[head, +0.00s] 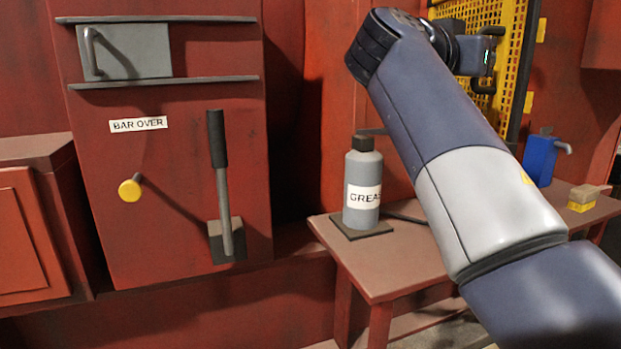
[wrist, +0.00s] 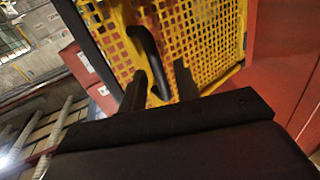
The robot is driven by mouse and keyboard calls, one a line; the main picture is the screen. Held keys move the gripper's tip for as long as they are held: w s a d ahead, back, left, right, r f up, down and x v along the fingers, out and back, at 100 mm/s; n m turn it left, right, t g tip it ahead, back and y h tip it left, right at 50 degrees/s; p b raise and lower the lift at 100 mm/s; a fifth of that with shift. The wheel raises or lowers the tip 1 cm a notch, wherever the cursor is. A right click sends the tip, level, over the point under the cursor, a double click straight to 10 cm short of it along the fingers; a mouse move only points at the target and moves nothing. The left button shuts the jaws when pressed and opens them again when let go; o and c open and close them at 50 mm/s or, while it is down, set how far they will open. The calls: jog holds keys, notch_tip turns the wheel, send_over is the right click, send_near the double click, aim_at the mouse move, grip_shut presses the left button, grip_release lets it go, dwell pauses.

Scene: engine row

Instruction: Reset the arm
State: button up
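My arm crosses the right half of the head view, rising from the lower right and bending at the top. Its wrist end (head: 472,52) is in front of a yellow perforated panel (head: 515,60). My gripper (wrist: 158,66) shows in the wrist view as two dark fingers with a gap between them. It is open. A dark curved bar (wrist: 150,58) shows in that gap, in front of the yellow panel (wrist: 205,30). I cannot tell whether the fingers touch it. The fingertips are not clear in the head view.
A grease bottle (head: 363,185) stands on a pad on the reddish bench (head: 390,265), left of my arm. A blue can (head: 540,158) and a small yellow-based block (head: 583,198) are at right. A lever (head: 221,180) and yellow knob (head: 130,189) stick out of the red cabinet (head: 90,235).

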jog(key=shift+x, duration=1.15)
jog(key=shift+a, duration=0.1)
